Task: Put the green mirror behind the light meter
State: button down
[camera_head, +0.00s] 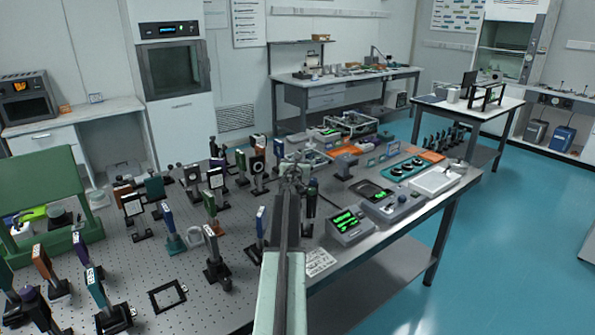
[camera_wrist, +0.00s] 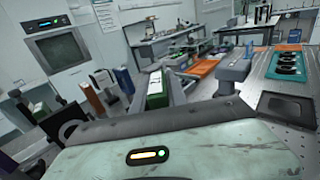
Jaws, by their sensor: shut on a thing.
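My gripper (camera_head: 293,172) is at the end of my arm, above the middle of the perforated optical table. In the wrist view my gripper (camera_wrist: 160,90) is shut on a narrow upright green piece with a pale top, which looks like the green mirror (camera_wrist: 157,88). The jaws and wrist hide its lower part. In the head view my arm mostly covers it. A grey box with a bright green display (camera_head: 349,226), possibly the light meter, stands right of my arm near the table's front edge. I cannot tell for certain which instrument is the light meter.
Many mounted optics crowd the left of the table, including a blue one (camera_head: 261,221) close beside my arm. A dark bottle-like post (camera_head: 311,197) stands just right of my gripper. A second display box (camera_head: 392,205) and a teal tray (camera_head: 405,168) lie farther right.

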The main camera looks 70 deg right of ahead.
notch_tip(320, 180, down, 3)
jog(key=shift+f+b, duration=0.15)
jog(key=shift+b, duration=0.95)
jog(key=shift+r, duration=0.25)
jog(key=shift+f, duration=0.2)
jog(key=c, duration=1.3)
grip_release()
jog(key=shift+r, duration=0.1)
jog(key=shift+a+r+p, duration=0.15)
jog(key=shift+r+p, duration=0.05)
jog(key=shift+p, duration=0.15)
jog(key=v, duration=1.1)
jog(key=shift+a, duration=0.35)
